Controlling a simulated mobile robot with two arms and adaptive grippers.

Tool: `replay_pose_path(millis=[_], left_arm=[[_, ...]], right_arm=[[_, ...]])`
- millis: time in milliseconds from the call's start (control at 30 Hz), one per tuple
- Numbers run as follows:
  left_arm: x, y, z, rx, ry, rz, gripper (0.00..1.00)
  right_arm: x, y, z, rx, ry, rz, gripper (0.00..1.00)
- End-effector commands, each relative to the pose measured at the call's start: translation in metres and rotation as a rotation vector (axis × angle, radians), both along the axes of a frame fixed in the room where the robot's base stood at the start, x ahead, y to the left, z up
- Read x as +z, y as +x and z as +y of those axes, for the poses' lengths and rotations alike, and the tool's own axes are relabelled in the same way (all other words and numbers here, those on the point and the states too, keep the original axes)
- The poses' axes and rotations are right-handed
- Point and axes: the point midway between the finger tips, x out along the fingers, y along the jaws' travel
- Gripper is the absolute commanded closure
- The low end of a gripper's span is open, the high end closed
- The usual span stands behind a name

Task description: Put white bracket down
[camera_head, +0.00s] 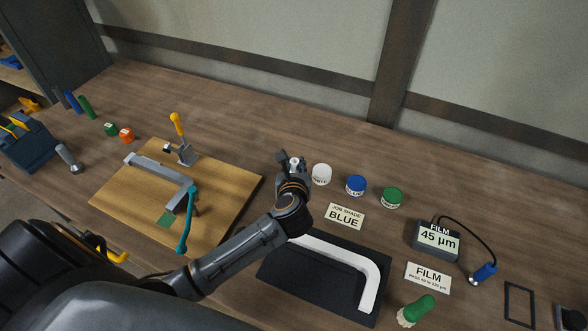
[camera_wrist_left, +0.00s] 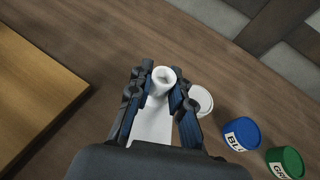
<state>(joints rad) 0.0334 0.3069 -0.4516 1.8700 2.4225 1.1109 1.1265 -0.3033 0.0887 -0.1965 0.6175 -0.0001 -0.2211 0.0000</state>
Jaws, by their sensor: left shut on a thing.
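My left gripper (camera_head: 291,163) is above the wooden bench, between the light wooden board and the white-lidded jar. In the left wrist view its fingers (camera_wrist_left: 160,92) are shut on a small white piece, which I take to be the white bracket (camera_wrist_left: 152,128). This piece has a round, hollow end between the fingertips and a flat white part running back toward the wrist. In the head view the gripper mostly hides it. Whether it touches the bench is unclear. My right gripper is not in view.
White (camera_head: 321,174), blue (camera_head: 356,185) and green (camera_head: 392,197) jars stand right of the gripper. A white L-shaped frame (camera_head: 366,290) lies on a black mat (camera_head: 300,272). The wooden board (camera_head: 232,184) holds a grey frame (camera_head: 160,172) and a yellow-handled clamp (camera_head: 178,127).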

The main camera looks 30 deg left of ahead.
Motion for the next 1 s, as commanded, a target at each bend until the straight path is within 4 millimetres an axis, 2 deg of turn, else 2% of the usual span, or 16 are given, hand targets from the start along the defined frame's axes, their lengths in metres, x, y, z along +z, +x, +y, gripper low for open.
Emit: replay_pose_path(millis=[100,300,533,933,967,1000], left_arm=[[-0.013,0.01,0.006,0.0,0.002,-0.001,1.0],[-0.025,0.018,0.013,-0.001,0.003,-0.001,1.0],[-0.053,0.018,0.012,-0.001,0.001,-0.001,1.0],[-0.06,0.018,0.011,-0.001,-0.002,-0.002,1.0],[-0.06,0.018,0.011,-0.001,-0.001,-0.002,0.78],[-0.059,0.018,0.011,-0.001,-0.001,-0.002,0.7]], right_arm=[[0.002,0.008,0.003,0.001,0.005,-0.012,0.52],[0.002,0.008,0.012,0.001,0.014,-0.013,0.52],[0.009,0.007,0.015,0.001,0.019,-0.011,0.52],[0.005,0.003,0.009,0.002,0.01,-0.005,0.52],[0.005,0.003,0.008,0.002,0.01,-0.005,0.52],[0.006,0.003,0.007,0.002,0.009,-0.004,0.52]])
